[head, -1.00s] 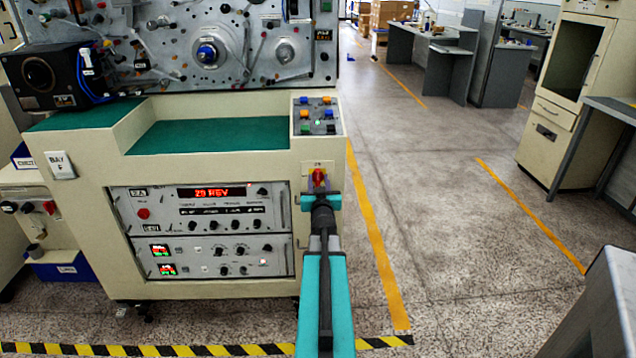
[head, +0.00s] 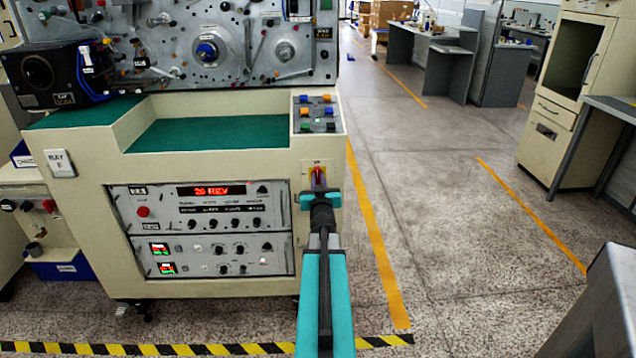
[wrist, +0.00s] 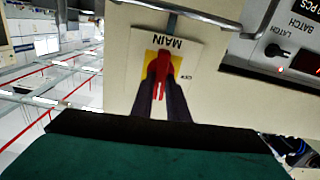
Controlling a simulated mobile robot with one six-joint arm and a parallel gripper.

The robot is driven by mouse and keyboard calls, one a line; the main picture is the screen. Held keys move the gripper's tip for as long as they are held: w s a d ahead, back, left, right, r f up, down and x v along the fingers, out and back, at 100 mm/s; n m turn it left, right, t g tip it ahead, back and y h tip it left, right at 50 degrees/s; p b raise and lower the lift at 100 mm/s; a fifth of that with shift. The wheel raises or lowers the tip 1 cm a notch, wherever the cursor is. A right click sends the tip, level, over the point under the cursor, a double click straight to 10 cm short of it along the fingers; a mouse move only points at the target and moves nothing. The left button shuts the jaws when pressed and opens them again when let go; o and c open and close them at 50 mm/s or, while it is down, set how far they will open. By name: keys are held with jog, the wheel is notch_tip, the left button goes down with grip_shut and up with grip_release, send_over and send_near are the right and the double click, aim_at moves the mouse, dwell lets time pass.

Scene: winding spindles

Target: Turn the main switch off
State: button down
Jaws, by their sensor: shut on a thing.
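The main switch is a red rotary handle (wrist: 160,76) on a yellow plate (wrist: 151,56), with an upside-down "MAIN" label in the wrist view. In the head view the switch (head: 318,174) is on the cream console's front, at its right end below the button panel. My gripper (wrist: 164,88) is shut on the red handle, one dark finger on each side of it. The handle runs up and down in the wrist picture. In the head view my gripper (head: 319,190) covers the lower part of the switch.
Left of the switch is a rack panel (head: 203,211) with a lit red display and knobs. The button panel (head: 316,114) is above the switch. Open floor (head: 430,230) lies to the right. A grey edge (head: 600,300) stands at the lower right.

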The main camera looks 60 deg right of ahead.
jog(key=n+b, duration=0.3)
jog(key=n, duration=0.1)
jog(key=shift+b, duration=0.4)
jog(key=n+b, duration=0.2)
jog(key=n, duration=0.3)
jog(key=shift+w, duration=0.15)
jog(key=n+b, duration=0.2)
jog(key=n, duration=0.2)
jog(key=shift+f, duration=0.15)
jog(key=shift+f+n+b, duration=0.1)
jog(key=shift+n+b, duration=0.55)
jog(key=shift+n, duration=1.45)
jog(key=c, duration=1.7)
grip_release()
jog(key=shift+w, duration=0.1)
jog(key=shift+a+f, duration=0.1)
jog(key=shift+a, duration=0.1)
